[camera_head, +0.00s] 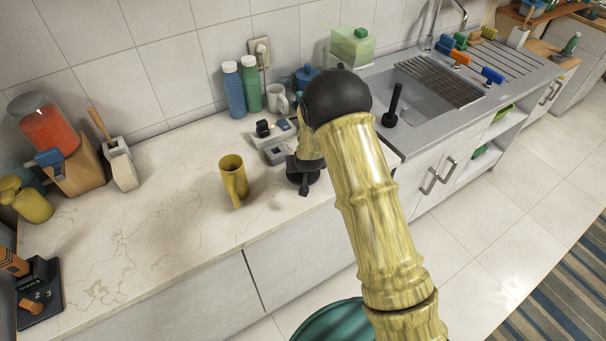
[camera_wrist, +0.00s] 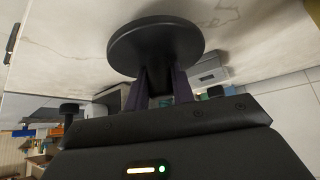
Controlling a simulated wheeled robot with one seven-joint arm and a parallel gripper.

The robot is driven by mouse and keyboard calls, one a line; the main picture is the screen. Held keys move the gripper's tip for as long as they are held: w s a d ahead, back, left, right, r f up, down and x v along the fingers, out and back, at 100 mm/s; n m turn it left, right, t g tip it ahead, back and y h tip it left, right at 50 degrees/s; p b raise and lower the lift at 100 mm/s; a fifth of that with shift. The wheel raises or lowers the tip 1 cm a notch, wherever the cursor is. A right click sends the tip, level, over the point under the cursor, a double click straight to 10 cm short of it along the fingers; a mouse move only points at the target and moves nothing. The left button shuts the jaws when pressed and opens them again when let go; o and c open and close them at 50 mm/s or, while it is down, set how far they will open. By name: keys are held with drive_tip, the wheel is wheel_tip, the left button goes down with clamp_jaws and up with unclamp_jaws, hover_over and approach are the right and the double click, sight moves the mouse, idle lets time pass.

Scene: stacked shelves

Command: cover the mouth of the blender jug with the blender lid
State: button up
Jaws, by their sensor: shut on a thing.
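A yellow jug (camera_head: 233,180) with a side handle stands upright on the counter; it appears to be the blender jug, with no lid on it. My gripper (camera_head: 303,182) is to its right, above the counter near the front edge, mostly dark and partly hidden by my arm. In the wrist view, my gripper (camera_wrist: 160,88) is shut on a dark round disc with a stem, the blender lid (camera_wrist: 155,42). The lid is apart from the jug. The lid cannot be told clearly from my gripper in the head view.
Grey appliances (camera_head: 277,146) stand behind my gripper, with a blue bottle (camera_head: 234,92) and a green bottle (camera_head: 251,86) at the wall. A sink (camera_head: 420,100) is at right. A red container (camera_head: 48,128) stands at left.

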drive_tip(key=shift+r+p, duration=1.15)
drive_tip(key=shift+r, duration=1.25)
drive_tip(key=shift+f, duration=0.1)
